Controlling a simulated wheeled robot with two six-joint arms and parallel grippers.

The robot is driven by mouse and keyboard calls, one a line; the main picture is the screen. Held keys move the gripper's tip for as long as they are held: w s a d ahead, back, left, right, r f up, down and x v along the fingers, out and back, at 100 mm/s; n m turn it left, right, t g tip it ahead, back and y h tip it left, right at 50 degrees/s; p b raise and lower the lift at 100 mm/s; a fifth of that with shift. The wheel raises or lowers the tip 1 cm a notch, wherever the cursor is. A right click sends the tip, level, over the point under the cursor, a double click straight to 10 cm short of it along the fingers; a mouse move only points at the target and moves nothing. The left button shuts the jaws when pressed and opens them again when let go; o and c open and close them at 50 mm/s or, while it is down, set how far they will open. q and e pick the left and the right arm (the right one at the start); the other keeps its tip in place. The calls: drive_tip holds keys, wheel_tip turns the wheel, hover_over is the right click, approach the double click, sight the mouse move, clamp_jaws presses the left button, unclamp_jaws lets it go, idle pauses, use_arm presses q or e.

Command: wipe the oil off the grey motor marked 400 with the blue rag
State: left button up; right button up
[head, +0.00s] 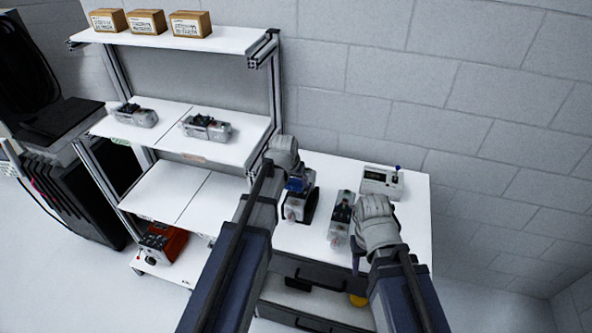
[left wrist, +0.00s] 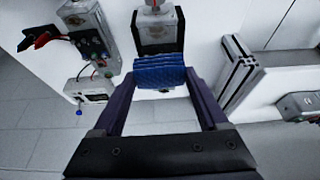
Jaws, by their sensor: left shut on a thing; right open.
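The blue rag (left wrist: 159,73) is held between the fingers of my left gripper (left wrist: 160,88), which is shut on it. In the head view the rag (head: 296,184) shows as a small blue patch at a grey and black motor (head: 297,207) on the bench. In the left wrist view this motor (left wrist: 155,30) lies just beyond the rag; I cannot tell if they touch. A second grey motor (head: 341,214) stands to its right. I cannot read a 400 or make out oil on either. My right gripper (head: 358,256) is open, mostly hidden behind its wrist, near the second motor.
A white meter box (head: 382,182) stands at the back of the white bench (head: 418,205). A shelf rack on the left holds two more grey devices (head: 206,127), cardboard boxes (head: 147,22) and a red unit (head: 163,243). Dark drawers (head: 318,283) are under the bench.

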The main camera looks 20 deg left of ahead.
sight(294, 190)
use_arm(q)
drive_tip(key=shift+s+f, duration=0.15)
drive_tip(key=shift+f, duration=0.05)
wheel_tip(294, 190, down, 2)
drive_tip(key=shift+f+b, duration=0.1)
drive_tip(key=shift+b, duration=1.1)
wheel_tip(294, 190, down, 2)
drive_tip(key=b, duration=0.2)
drive_tip(key=shift+f+b, duration=0.25)
drive_tip(key=shift+b, duration=0.05)
drive_tip(key=shift+r, duration=0.15)
